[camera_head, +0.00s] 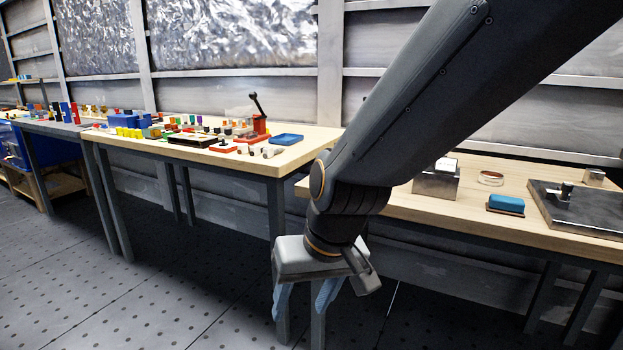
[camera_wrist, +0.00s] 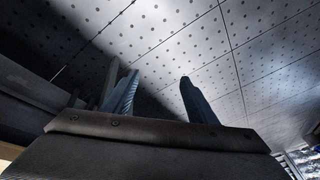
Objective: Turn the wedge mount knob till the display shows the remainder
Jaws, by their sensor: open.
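My gripper (camera_head: 303,302) hangs in front of the tables, pointing down over the floor. Its two blue fingers are apart with nothing between them, and they also show in the wrist view (camera_wrist: 158,88). On the right table a dark flat plate (camera_head: 590,212) carries a small dark upright part (camera_head: 565,192), which may be a knob; I cannot tell if it is the wedge mount. A metal box with a pale top (camera_head: 437,182) stands left of it; I cannot tell whether it is the display. No readout can be read. The gripper is well away from these things.
The right table (camera_head: 460,217) also holds a blue block (camera_head: 506,204), a round dish (camera_head: 490,178) and a small metal block (camera_head: 594,175). The left table (camera_head: 300,157) is crowded with small coloured parts, a red lever press (camera_head: 260,122) and a blue tray (camera_head: 286,139). The floor (camera_head: 150,290) in front is clear.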

